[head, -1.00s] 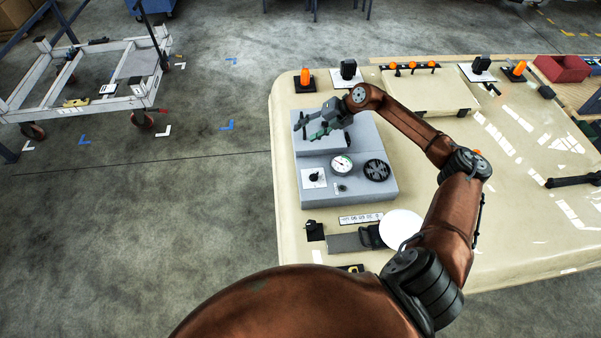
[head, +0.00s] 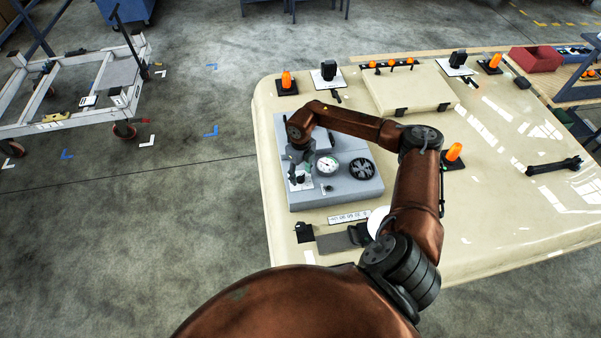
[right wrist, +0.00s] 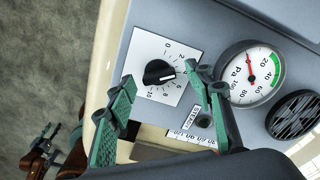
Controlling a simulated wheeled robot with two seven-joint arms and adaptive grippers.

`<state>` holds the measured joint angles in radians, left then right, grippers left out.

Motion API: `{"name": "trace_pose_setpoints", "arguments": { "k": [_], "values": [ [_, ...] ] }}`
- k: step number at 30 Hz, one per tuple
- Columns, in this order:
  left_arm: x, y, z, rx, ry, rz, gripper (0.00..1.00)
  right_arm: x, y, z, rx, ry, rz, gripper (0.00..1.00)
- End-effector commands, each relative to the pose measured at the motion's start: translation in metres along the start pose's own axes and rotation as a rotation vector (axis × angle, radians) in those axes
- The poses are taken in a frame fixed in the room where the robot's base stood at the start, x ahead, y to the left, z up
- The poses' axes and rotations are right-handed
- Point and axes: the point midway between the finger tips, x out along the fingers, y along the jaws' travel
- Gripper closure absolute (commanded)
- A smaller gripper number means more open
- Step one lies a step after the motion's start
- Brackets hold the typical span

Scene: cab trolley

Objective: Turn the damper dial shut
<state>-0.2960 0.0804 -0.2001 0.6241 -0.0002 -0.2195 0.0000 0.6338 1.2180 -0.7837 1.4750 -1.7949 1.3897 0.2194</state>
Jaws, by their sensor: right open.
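The damper dial (right wrist: 159,72) is a black knob on a white plate with a scale from 0 to 10, fixed to a grey panel (right wrist: 215,32). Its white mark points to the right side of the scale; the exact number is hard to read. My right gripper (right wrist: 160,74) is open, its green fingers on either side of the knob in the right wrist view, with no contact to be made out. In the head view my right gripper (head: 298,175) points down over the dial and partly hides it. My left gripper (right wrist: 50,137) seems to show at the lower left, small and unclear.
A round Pa gauge (right wrist: 250,74) and a black vent (right wrist: 295,115) are just right of the dial. A small label reading STEADY (right wrist: 190,118) is below. Orange beacons (head: 286,82) and a beige case (head: 409,88) stand farther back on the cream surface (head: 480,200).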

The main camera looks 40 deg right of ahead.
Motion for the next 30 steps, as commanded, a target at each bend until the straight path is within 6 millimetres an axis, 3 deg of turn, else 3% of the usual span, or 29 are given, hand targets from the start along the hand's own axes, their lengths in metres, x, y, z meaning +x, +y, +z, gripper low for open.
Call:
{"name": "trace_pose_setpoints", "arguments": {
  "k": [9, 27, 30],
  "values": [
    [-0.0007, 0.0007, 0.0074, -0.002, -0.010, 0.001, 0.60, 0.0040, 0.0006, 0.0000, 0.000, -0.001, 0.001, 0.52],
    [-0.0007, 0.0010, 0.0072, -0.002, -0.010, 0.001, 0.60, 0.0035, 0.0004, 0.0000, 0.001, -0.001, 0.001, 0.94],
    [-0.0004, 0.0010, 0.0070, -0.002, -0.010, 0.001, 0.60, 0.0035, 0.0004, 0.0001, -0.001, -0.001, 0.001, 0.94]
  ]
}}
